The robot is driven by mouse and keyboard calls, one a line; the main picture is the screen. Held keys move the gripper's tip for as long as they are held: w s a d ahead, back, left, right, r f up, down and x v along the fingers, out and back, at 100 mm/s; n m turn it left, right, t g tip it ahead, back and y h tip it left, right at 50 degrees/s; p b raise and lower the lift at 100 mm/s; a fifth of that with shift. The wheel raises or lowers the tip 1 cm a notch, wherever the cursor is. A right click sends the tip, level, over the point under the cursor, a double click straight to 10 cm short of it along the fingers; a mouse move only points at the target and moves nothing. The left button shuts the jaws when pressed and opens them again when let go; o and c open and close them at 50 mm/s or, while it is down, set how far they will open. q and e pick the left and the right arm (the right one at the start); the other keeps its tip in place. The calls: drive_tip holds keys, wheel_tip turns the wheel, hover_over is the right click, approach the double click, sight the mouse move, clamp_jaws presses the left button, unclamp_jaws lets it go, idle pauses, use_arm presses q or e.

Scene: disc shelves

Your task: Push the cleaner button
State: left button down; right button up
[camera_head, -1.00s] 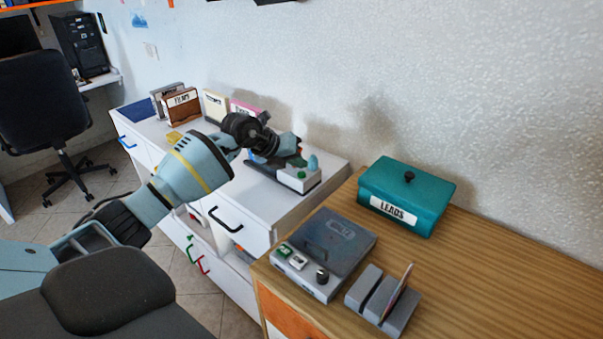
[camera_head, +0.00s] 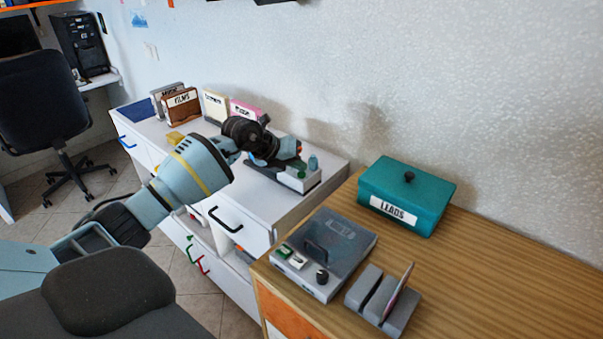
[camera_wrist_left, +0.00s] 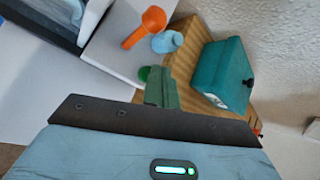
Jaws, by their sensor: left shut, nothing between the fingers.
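The cleaner (camera_head: 297,184) is a low white and dark unit on the white cabinet. My left gripper (camera_head: 292,157) is shut and empty, over the cleaner and close to the button. I cannot tell whether they touch. My right gripper is not in view.
A teal LEADS box (camera_head: 408,197), a grey disc player (camera_head: 325,250) and a rack with a disc (camera_head: 383,302) stand on the wooden cabinet (camera_head: 500,285). Labelled disc holders (camera_head: 182,107) stand on the far part of the white cabinet (camera_head: 330,178). A white wall rises behind.

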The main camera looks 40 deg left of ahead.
use_arm(q)
drive_tip(key=shift+f, duration=0.3)
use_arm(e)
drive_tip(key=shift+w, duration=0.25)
use_arm(q)
drive_tip(key=shift+f, duration=0.2)
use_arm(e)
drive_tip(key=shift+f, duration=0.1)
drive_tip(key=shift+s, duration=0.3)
use_arm(q)
drive_tip(key=shift+r, duration=0.35)
drive_tip(key=shift+r+p, duration=0.45)
drive_tip(key=shift+r, duration=0.15)
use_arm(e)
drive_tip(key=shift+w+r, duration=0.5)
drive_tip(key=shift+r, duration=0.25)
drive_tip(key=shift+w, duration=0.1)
